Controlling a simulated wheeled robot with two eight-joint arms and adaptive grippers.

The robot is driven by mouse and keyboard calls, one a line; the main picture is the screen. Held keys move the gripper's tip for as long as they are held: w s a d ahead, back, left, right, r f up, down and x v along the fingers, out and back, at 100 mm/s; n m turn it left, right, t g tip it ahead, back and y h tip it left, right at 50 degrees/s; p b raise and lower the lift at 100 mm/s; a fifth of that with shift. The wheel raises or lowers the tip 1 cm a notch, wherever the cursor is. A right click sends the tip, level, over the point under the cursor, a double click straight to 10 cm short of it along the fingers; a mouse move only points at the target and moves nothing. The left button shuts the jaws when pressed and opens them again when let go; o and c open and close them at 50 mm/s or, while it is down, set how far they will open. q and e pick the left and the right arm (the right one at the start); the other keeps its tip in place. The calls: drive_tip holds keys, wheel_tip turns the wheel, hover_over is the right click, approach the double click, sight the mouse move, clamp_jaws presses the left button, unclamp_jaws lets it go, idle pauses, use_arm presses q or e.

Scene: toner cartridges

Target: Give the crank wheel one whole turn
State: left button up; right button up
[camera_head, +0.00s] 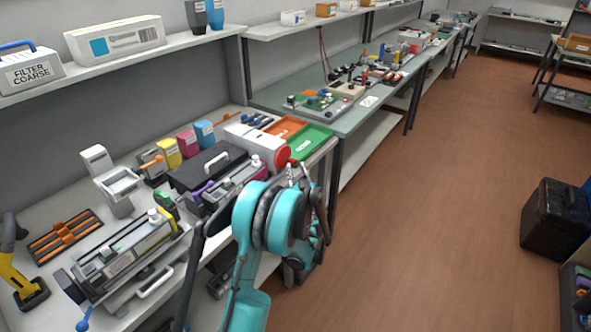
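A red round disc (283,157) sits on the right end of a white machine (253,142) near the right end of the near bench. It may be the crank wheel, but I cannot make out a crank handle on it. My teal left arm rises from the bottom middle. My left gripper (300,174) is just below and right of the red disc, partly hidden by my own wrist. I cannot tell whether its fingers touch anything, or whether they are open. My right gripper is not in view.
A black box (557,214) is on the floor at right. The middle aisle is clear.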

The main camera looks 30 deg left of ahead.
sight(287, 159)
use_arm(q)
drive_tip(key=x, duration=0.2)
drive_tip(key=shift+w+a, duration=0.2)
clamp_jaws()
drive_tip(key=shift+r, duration=0.1)
